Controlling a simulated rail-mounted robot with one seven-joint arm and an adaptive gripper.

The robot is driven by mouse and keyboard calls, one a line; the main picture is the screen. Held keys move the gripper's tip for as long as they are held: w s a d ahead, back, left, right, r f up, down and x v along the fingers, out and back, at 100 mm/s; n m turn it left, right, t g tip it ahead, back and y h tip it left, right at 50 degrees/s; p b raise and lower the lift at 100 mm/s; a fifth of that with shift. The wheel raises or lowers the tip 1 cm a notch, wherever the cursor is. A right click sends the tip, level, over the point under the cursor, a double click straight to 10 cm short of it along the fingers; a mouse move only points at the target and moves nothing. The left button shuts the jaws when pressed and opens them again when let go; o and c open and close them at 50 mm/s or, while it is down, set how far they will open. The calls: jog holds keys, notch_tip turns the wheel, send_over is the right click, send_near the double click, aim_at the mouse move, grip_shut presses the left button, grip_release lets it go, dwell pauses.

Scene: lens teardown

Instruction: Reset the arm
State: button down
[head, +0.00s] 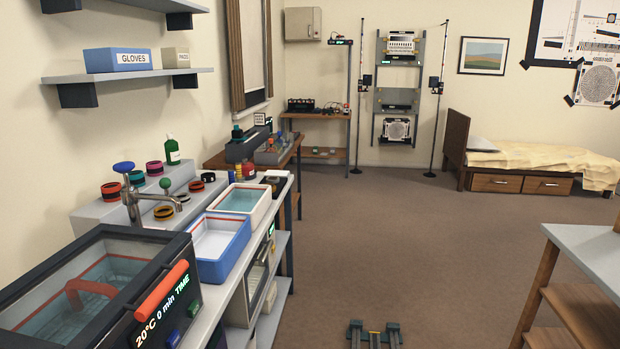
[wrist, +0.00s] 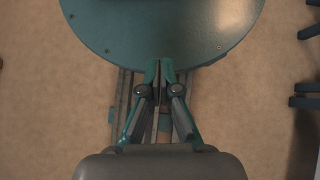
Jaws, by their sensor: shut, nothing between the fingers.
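My gripper (wrist: 161,74) shows in the wrist view, pointing up the picture. Its two teal and dark fingers are together at the tips, with nothing between them. Beyond the fingertips is a round teal plate (wrist: 160,30), part of my own body as far as I can tell, with rails and the brown floor below it. My arm and gripper do not show in the head view.
A bench on the left holds a lidded water bath (head: 85,290), a blue tray (head: 222,262) and a white tray (head: 262,205). A table (head: 590,250) stands at the right. A bed (head: 530,165) is at the back right.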

notch_tip(320, 180, up, 8)
jog(key=s+t+p, duration=0.2)
jog(key=p, duration=1.1)
jog(key=shift+s, duration=0.35)
